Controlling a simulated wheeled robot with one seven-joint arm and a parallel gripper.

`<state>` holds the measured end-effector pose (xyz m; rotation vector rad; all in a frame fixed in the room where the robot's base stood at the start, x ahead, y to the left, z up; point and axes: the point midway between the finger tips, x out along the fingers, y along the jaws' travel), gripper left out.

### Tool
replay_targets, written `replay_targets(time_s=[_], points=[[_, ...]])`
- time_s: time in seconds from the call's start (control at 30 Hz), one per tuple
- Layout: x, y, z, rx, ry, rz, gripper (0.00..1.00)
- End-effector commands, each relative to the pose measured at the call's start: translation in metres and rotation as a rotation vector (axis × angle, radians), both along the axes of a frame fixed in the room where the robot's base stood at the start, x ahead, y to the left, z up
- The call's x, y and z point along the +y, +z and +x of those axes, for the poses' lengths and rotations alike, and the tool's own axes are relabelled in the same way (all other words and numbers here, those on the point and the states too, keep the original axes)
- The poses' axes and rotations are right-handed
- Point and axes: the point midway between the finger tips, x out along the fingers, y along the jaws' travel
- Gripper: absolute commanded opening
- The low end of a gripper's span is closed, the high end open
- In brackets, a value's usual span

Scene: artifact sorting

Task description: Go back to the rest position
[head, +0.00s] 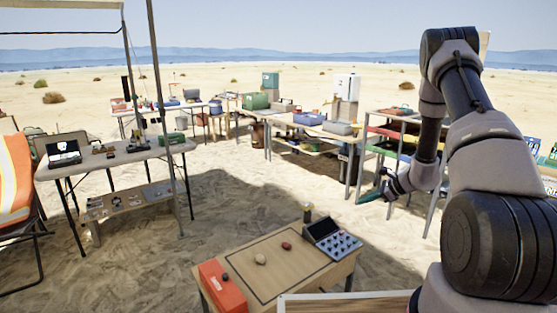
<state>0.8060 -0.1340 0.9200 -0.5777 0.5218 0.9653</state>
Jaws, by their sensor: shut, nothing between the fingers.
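My gripper (368,196) hangs at the end of my bent arm on the right, pointing left. It is small in view, shut and empty, in the air and apart from the sorting table. The low wooden sorting table (225,259) stands below it to the left. On its dark-outlined area lie a tan stone (260,259) and a reddish stone (286,246). A red-orange box (222,288) with a small dark piece is at its left edge.
A wooden-framed panel (345,304) is at the bottom edge. A coloured shelf rack (385,135) stands behind my gripper. A folding table with a laptop (64,152) is at left, near canopy poles and an orange vest (14,180). Open sand (225,200) lies between the tables.

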Motion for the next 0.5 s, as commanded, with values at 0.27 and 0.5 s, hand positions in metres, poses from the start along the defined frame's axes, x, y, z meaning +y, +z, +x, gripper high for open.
replay_targets(time_s=[0.27,0.5], points=[[0.052,0.154,-0.031,-0.163,0.315,-0.142,0.00],[0.084,0.254,-0.091,-0.294,0.560,-0.315,0.00]])
